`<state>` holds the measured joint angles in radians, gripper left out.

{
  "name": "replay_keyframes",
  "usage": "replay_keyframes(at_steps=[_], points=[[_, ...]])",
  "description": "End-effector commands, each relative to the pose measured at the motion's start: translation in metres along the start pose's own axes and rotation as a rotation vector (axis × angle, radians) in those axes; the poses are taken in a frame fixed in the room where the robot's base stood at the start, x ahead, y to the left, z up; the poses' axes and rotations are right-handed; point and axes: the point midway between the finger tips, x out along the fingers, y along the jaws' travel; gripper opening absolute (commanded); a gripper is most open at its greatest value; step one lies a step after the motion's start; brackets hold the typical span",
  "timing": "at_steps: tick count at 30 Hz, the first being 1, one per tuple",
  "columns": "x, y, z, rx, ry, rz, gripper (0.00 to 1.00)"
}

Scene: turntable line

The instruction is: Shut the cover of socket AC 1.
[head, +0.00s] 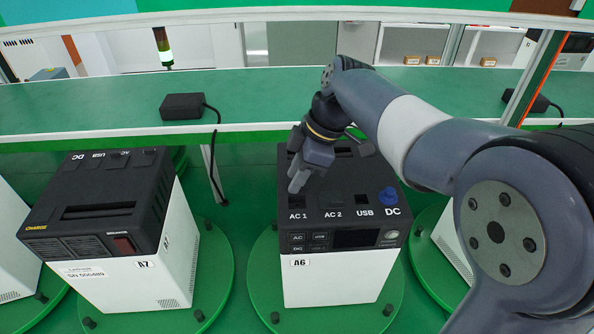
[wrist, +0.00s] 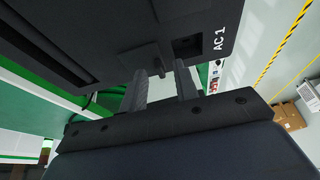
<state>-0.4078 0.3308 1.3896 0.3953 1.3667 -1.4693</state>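The black-topped unit marked A6 (head: 335,281) stands upright below my gripper (head: 296,184). Socket AC 1 (head: 297,202) is at the front left of its top, and my fingertips are just behind it. In the wrist view, socket AC 1 (wrist: 187,46) shows as an uncovered dark square recess beside its label. My gripper (wrist: 163,82) is open there, its two fingers apart. A small dark protruding piece (wrist: 156,64), perhaps the cover, shows between the fingers; I cannot tell whether they touch it.
AC 2 (head: 333,202), USB (head: 363,199) and a blue-capped DC socket (head: 388,195) lie right of AC 1. Unit A7 (head: 165,270) stands on the left turntable. A green shelf (head: 250,95) behind carries a black adapter (head: 183,106) with a hanging cable.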

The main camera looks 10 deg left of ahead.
Motion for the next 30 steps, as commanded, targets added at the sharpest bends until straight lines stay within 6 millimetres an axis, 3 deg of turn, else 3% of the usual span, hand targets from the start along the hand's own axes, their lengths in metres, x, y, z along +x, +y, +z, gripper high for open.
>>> replay_keyframes(at_steps=[8, 18, 30], points=[[0.0015, -0.0001, 0.0001, 0.000, 0.000, 0.000, 0.28], [0.0012, 0.0000, 0.0001, 0.000, 0.000, 0.000, 0.00], [0.0010, 0.0000, 0.0000, 0.000, 0.000, 0.000, 0.00]])
